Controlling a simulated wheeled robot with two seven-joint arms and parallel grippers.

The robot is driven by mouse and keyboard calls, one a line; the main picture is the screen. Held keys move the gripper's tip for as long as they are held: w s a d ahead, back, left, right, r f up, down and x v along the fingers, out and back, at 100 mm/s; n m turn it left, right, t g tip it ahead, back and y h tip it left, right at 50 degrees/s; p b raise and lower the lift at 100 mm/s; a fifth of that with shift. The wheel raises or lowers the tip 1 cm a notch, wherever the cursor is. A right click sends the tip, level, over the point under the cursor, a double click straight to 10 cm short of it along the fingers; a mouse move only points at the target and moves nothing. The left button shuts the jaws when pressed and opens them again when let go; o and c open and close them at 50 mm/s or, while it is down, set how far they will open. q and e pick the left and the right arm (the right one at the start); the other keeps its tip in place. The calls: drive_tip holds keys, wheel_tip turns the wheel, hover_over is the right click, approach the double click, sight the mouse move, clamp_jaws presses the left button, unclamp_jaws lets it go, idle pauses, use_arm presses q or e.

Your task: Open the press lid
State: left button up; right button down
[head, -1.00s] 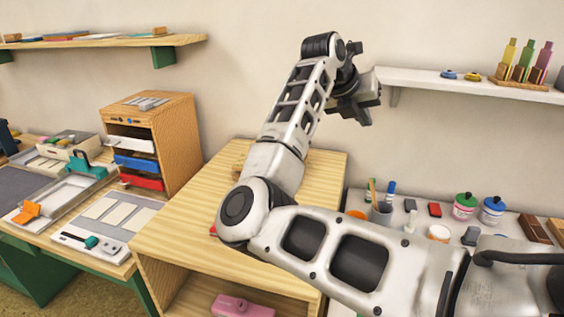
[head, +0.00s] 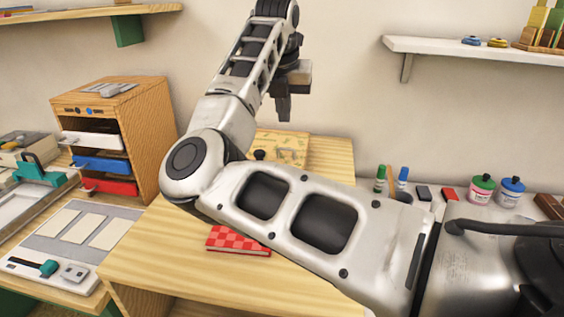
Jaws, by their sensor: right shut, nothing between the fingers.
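A light wooden piece with a patterned top (head: 285,147) sits on the wooden cabinet top (head: 150,258), partly hidden behind my right arm. A black knob (head: 259,155) shows at its front left. It may be the press with its lid down, but I cannot tell for sure. My right gripper (head: 284,112) is shut and empty, pointing down above and behind this piece in the picture, apart from it. My left gripper is not in view.
A red checkered book (head: 238,241) lies on the cabinet top, partly under my arm in view. A wooden drawer unit (head: 148,135) stands left. A white wall shelf (head: 460,50) is at upper right. Paint jars (head: 481,188) stand at right.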

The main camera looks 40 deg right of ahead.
sight(288, 160)
drive_tip(key=x, duration=1.1)
drive_tip(key=shift+s+a+f, duration=0.15)
drive_tip(key=shift+s+f, duration=0.05)
drive_tip(key=shift+f, duration=0.15)
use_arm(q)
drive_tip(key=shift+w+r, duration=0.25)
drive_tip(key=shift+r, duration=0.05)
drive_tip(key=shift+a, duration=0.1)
use_arm(e)
drive_tip(key=shift+r, duration=0.1)
